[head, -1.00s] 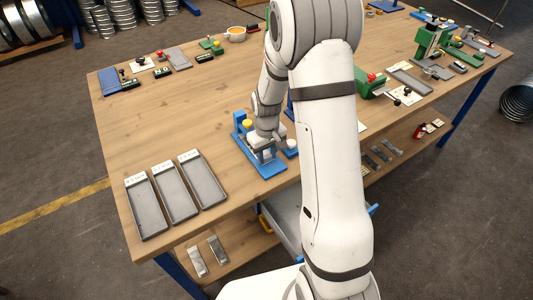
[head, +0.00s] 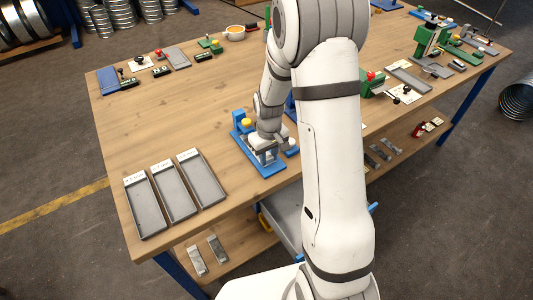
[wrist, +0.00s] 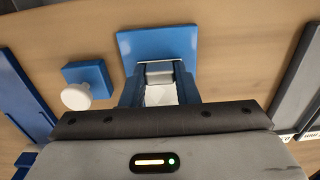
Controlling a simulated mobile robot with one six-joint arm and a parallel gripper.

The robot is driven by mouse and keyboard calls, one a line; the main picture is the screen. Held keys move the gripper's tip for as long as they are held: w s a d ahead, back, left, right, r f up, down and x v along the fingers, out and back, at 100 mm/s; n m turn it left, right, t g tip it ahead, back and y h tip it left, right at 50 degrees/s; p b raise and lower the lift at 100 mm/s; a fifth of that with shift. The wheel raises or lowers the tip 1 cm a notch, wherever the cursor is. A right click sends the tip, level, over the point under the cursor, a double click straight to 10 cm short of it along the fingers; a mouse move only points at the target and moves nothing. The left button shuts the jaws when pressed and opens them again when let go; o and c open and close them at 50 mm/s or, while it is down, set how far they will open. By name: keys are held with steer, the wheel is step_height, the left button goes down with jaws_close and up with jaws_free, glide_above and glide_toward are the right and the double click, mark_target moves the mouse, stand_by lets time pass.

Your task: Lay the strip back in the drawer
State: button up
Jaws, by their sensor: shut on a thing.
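My gripper (head: 266,156) is low over a blue fixture (head: 270,170) near the front edge of the workbench. In the wrist view my gripper (wrist: 160,88) is shut on a small silvery strip (wrist: 159,72), with the fixture's blue base plate (wrist: 158,42) just beyond it. Only a short part of the strip shows. I cannot tell whether it touches the fixture. A grey open drawer (head: 285,215) shows below the tabletop, partly hidden behind my arm; its inside is mostly out of sight.
Three grey labelled trays (head: 175,190) lie left of the fixture. More metal pieces (head: 207,255) lie on the lower shelf. The bench middle (head: 180,115) is clear.

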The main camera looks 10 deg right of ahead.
mark_target(276, 171)
steer(key=shift+s+d+r, duration=0.1)
steer(key=shift+s+d, duration=0.1)
steer(key=shift+s, duration=0.45)
steer(key=shift+s+d, duration=0.25)
steer(key=shift+s, duration=0.4)
steer(key=shift+s+d+r, duration=0.1)
steer(key=shift+s+d, duration=0.1)
steer(key=shift+s, duration=0.45)
step_height(276, 171, up, 7)
steer(key=p, duration=0.4)
steer(key=shift+f, duration=0.15)
